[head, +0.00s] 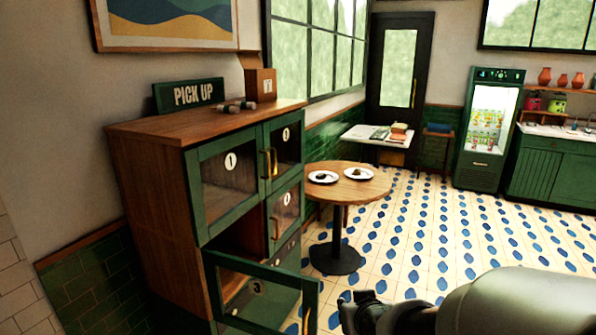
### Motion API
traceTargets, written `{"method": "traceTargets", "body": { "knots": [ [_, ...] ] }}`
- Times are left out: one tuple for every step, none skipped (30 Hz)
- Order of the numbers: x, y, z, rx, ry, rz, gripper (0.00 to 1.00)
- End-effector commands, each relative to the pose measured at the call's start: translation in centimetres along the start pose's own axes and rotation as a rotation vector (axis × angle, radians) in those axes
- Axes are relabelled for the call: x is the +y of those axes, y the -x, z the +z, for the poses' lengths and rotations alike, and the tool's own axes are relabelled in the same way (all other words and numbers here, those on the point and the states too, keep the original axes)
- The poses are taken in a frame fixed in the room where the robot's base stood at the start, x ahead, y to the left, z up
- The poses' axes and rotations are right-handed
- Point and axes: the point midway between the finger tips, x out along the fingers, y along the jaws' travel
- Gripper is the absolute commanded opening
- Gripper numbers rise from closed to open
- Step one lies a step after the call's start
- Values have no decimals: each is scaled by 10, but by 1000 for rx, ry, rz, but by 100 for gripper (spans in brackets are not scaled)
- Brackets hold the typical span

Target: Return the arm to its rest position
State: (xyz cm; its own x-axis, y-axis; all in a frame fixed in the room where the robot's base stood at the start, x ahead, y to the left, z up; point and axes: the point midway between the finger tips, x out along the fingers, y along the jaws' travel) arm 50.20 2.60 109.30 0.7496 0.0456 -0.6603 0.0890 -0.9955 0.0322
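My gripper (362,312) is dark and shows at the bottom edge, right of centre. It is partly cut off by the frame, and I cannot see whether its fingers are apart or closed. My pale grey arm reaches in from the lower right. The gripper appears just right of the cabinet's open lower door (262,299) in the picture. I cannot tell the gap between them. I see nothing clearly held.
A wooden cabinet (150,190) with green numbered glass doors stands at left; its lower door hangs open. A round table (372,188) with two plates stands behind. A white table (358,134), drinks fridge (484,175) and green counter (545,165) are farther back. Tiled floor (450,225) is open at right.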

Motion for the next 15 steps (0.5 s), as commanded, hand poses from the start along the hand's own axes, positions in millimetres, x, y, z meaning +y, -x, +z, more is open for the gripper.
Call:
{"method": "traceTargets", "body": {
  "knots": [
    [4, 26, 0, -27, -8, 7, 18],
    [5, 39, 4, -52, -13, 10, 18],
    [7, 57, 10, -85, -20, 14, 18],
    [8, 70, 15, -109, -25, 17, 18],
    [9, 84, 21, -135, -31, 19, 18],
    [10, 102, 30, -168, -38, 22, 18],
    [11, 116, 37, -192, -44, 24, 18],
    [11, 129, 44, -217, -49, 26, 18],
    [11, 147, 55, -250, -56, 27, 18],
    [11, 159, 63, -273, -61, 28, 18],
    [10, 171, 71, -295, -66, 29, 18],
    [10, 185, 81, -323, -71, 29, 18],
    [10, 195, 88, -341, -75, 30, 18],
    [9, 203, 95, -359, -79, 30, 18],
    [8, 213, 103, -380, -83, 30, 18]
  ]
}}
